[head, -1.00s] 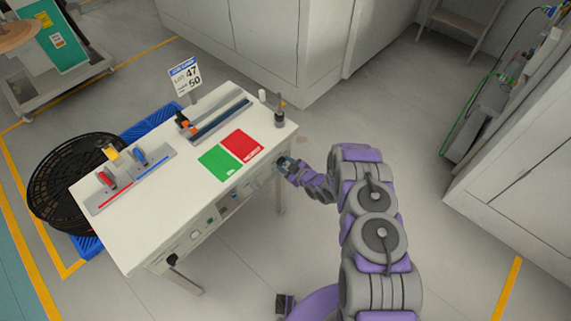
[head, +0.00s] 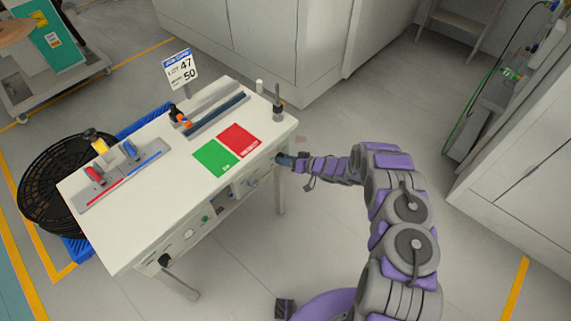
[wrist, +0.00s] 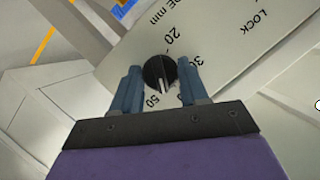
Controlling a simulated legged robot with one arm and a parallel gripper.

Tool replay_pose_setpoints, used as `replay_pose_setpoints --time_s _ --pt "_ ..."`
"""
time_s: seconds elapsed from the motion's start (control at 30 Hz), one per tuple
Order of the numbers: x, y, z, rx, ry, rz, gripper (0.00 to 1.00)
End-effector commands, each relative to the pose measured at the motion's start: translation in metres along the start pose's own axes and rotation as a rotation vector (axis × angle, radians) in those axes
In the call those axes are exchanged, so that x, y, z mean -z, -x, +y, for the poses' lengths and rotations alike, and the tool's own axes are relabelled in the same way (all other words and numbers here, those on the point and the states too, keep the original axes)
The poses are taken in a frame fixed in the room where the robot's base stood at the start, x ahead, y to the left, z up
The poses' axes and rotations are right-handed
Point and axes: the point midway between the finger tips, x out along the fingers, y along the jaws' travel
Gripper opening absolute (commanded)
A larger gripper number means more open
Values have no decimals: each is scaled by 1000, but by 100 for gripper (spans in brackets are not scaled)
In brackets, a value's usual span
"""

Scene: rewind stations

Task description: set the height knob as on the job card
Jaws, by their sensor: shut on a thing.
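The job card (head: 181,69) stands upright at the back of the white table. It reads LOT 47 and, on a lower line with a small blurred label, 50. The black height knob (wrist: 157,71) is on the table's front panel, shown in the wrist view with a scale marked in mm. Its white pointer points down towards the robot, close to the 50 mark. The 20 shows above; other marks are partly hidden by a finger. My gripper (head: 285,161) has its blue fingers on both sides of the knob and is shut on it.
The white table (head: 120,230) carries green (head: 214,157) and red (head: 237,140) cards, and slide rails. Further left on its front are other controls, including a black knob (head: 165,260). A black round basket (head: 45,185) stands behind left.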

Motion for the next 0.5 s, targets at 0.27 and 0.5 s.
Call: replay_pose_setpoints --time_s 0.27,0.5 --pt "-3 0 5 89 -229 -1 13" --pt "-4 1 6 151 -381 1 13"
